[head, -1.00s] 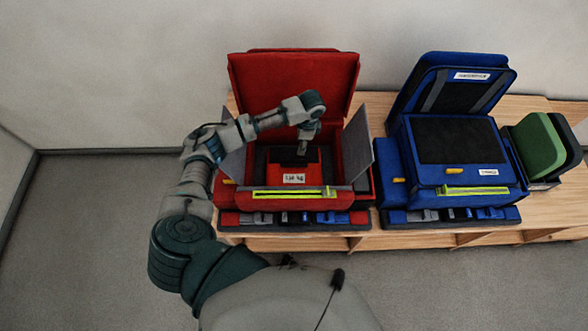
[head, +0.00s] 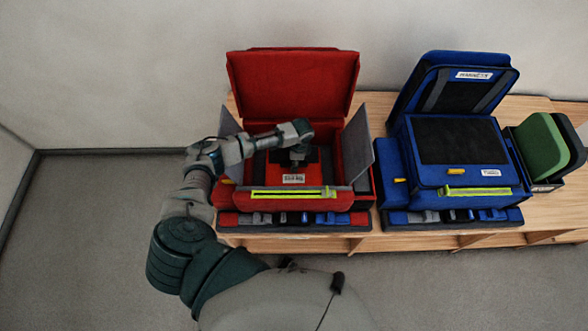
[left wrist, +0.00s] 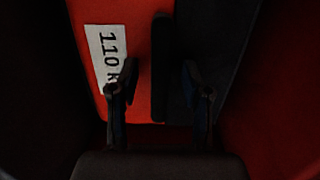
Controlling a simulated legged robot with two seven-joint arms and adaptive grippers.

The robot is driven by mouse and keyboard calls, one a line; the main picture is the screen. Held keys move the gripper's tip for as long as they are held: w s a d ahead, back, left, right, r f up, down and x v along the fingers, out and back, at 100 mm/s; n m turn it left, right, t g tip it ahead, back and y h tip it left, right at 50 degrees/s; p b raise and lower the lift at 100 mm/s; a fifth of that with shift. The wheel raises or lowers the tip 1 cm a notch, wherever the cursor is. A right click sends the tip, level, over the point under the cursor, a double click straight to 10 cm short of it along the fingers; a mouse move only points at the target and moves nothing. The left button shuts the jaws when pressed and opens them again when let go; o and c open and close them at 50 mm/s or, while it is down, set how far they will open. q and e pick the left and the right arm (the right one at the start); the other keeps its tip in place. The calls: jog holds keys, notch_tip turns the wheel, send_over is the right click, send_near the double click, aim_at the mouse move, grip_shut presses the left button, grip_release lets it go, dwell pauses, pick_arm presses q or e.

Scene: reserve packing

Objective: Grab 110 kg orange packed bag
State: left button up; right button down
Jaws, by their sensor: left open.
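The orange packed bag (head: 293,178) with a white label sits inside the open red case (head: 292,85). In the left wrist view its orange face (left wrist: 135,40) shows a label reading "110 k", cut off by a finger. My left gripper (head: 297,157) is over the bag, pointing down into the case. In the left wrist view the open fingers (left wrist: 160,95) are apart, with a dark strip (left wrist: 172,70), perhaps a handle, between them in the picture. Contact cannot be told. My right gripper is out of view.
Grey side flaps (head: 357,145) stand up at both sides of the red case. A blue case (head: 459,178) stands to its right, with a green pad (head: 540,147) beyond. All rest on a wooden bench (head: 295,243) against the wall.

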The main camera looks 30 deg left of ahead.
pick_arm(q)
grip_shut()
jog(key=shift+a, duration=0.15)
jog(key=shift+r, duration=0.1)
